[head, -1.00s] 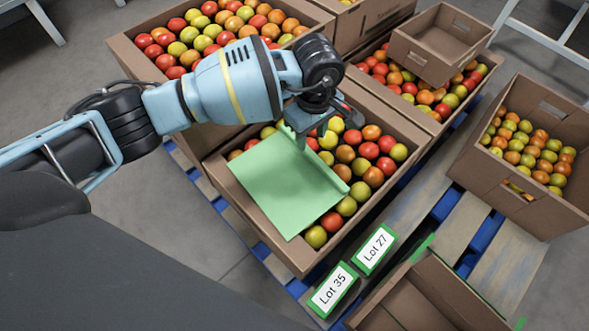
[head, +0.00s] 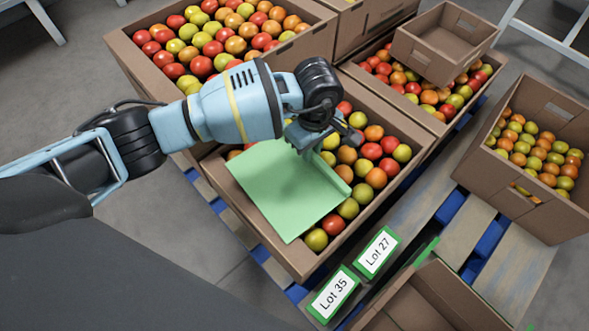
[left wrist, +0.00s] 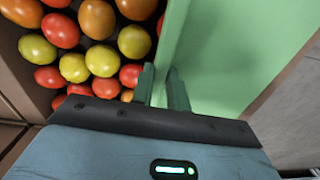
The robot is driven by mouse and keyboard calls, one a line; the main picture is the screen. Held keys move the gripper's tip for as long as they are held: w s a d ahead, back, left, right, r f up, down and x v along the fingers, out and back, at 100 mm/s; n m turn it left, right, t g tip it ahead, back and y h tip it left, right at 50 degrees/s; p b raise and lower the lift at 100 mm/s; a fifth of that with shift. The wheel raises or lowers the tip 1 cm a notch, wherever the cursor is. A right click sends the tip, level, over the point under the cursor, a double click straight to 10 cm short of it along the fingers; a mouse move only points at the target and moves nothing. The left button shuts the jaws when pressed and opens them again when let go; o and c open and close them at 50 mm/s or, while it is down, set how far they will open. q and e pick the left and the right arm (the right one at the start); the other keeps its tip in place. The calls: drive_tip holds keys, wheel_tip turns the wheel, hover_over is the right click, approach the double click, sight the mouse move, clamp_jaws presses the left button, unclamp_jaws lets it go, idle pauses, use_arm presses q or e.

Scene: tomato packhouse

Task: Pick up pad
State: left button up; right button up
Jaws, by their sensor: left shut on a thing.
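The green pad (head: 283,192) lies over the left part of an open cardboard crate of tomatoes (head: 262,245), with a raised lip along its right edge. My left gripper (head: 308,152) reaches down at the upper part of that edge. In the left wrist view, the two fingers (left wrist: 161,88) stand close together on either side of the lip of the pad (left wrist: 235,50), shut on it. Part of the pad's upper edge is hidden by my gripper in the head view. My right gripper is not in view.
Tomatoes (head: 366,167) fill the crate right of the pad. More tomato crates stand behind and at the right (head: 480,172). An empty small box (head: 440,38) sits on one crate. Green-framed cards read Lot 35 (head: 333,295) and Lot 27 (head: 377,252). An empty box (head: 440,300) is at the front.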

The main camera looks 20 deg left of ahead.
use_arm(q)
clamp_jaws()
drive_tip(key=shift+r+p, duration=0.6)
drive_tip(key=shift+r, duration=0.25)
wheel_tip(320, 180, up, 2)
drive_tip(key=shift+r+p, duration=0.2)
drive_tip(key=shift+p, duration=0.5)
drive_tip(key=s+d+p, duration=0.1)
drive_tip(key=s+p, duration=0.1)
drive_tip(key=s, duration=0.2)
drive_tip(key=s+d+p, duration=0.1)
drive_tip(key=s, duration=0.4)
drive_tip(key=s+d+r+p, duration=0.1)
drive_tip(key=s+p, duration=0.1)
drive_tip(key=s, duration=0.3)
drive_tip(key=shift+s+d+p, duration=0.1)
drive_tip(key=shift+d+p, duration=0.2)
drive_tip(key=shift+p, duration=0.05)
drive_tip(key=shift+s+d, duration=0.15)
drive_tip(key=shift+s, duration=0.5)
